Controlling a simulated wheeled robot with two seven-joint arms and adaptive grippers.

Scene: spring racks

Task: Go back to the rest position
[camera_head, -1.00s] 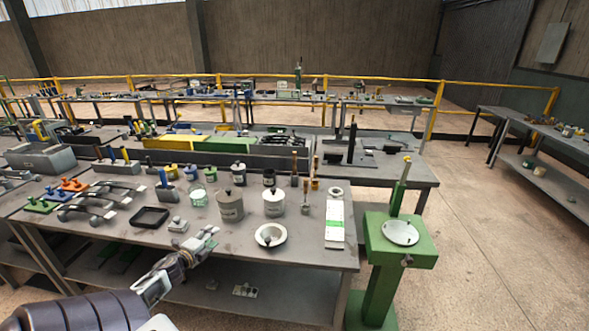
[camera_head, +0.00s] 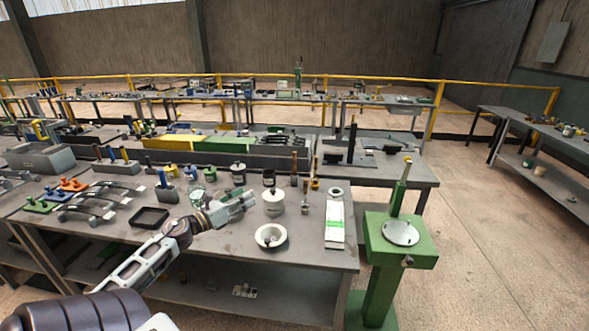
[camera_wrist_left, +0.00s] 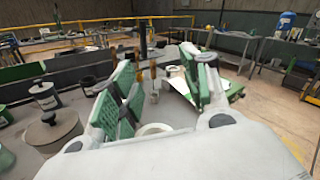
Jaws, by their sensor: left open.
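My left arm comes in from the lower left in the head view, and my left gripper (camera_head: 245,199) is above the front table, beside the white lidded jar (camera_head: 273,204). It is open and empty. In the left wrist view the two green-padded fingers of the gripper (camera_wrist_left: 160,95) stand apart with nothing between them. My right gripper is not in view.
The front table (camera_head: 300,254) holds a white bowl (camera_head: 270,236), a black tray (camera_head: 150,217), a white-green box (camera_head: 335,222) and several handled tools. A green stand (camera_head: 400,245) is at its right end. The floor to the right is clear.

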